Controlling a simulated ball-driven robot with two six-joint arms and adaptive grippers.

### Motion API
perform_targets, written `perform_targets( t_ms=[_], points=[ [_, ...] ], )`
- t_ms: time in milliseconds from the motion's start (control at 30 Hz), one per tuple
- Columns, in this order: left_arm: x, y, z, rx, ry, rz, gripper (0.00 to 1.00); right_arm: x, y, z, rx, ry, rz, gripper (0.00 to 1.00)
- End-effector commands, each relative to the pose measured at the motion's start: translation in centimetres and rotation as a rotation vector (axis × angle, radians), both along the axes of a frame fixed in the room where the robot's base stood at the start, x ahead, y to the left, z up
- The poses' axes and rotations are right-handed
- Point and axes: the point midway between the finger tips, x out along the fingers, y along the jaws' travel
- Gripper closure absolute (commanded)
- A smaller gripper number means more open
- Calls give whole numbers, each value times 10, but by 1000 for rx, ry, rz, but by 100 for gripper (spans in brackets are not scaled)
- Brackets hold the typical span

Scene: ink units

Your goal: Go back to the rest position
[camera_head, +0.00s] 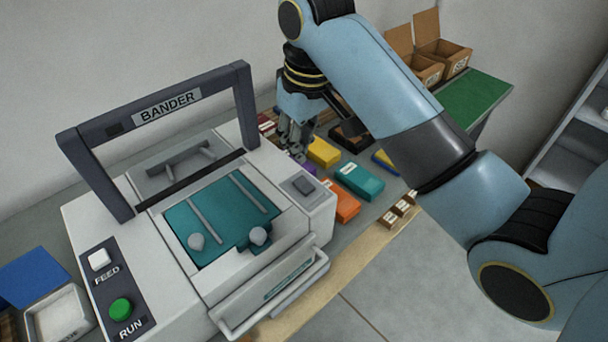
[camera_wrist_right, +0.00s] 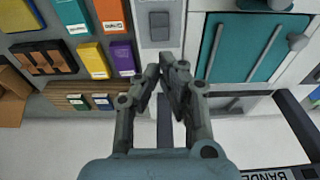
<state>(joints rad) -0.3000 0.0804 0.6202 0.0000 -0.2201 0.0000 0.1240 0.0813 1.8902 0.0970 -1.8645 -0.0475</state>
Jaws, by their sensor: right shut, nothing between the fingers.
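My right gripper (camera_head: 296,142) hangs over the back right of the bander machine, beside the coloured ink boxes. In the right wrist view its fingers (camera_wrist_right: 166,75) are shut and empty, between the purple box and the teal bed of the bander. My right arm reaches in from the right and hides part of the table. My left gripper is in neither view.
The bander (camera_head: 188,177) has a raised dark frame, a FEED button and a green RUN button (camera_head: 121,309). Orange (camera_head: 341,201), teal (camera_head: 359,181) and yellow (camera_head: 323,152) boxes lie right of it. Open cardboard boxes (camera_head: 442,58) and a green mat (camera_head: 474,102) are behind.

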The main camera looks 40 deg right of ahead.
Motion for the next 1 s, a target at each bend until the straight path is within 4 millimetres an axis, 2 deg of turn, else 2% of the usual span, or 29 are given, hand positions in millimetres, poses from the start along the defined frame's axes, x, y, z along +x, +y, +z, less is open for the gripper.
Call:
perform_targets(
  t_ms=[267,367,467,633,800,1000],
  points=[
    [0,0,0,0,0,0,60,0,0,0,0,0,0,100],
    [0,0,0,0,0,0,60,-7,-1,-3,-4,-2,-2,100],
    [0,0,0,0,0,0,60,-30,-3,-12,-16,-17,-5,100],
    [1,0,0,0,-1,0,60,-88,-7,-20,-47,-69,-11,100],
    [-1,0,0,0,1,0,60,-131,-9,-15,-67,-112,-10,100],
    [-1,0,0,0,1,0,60,-170,-10,-3,-82,-151,-6,100]
  ],
)
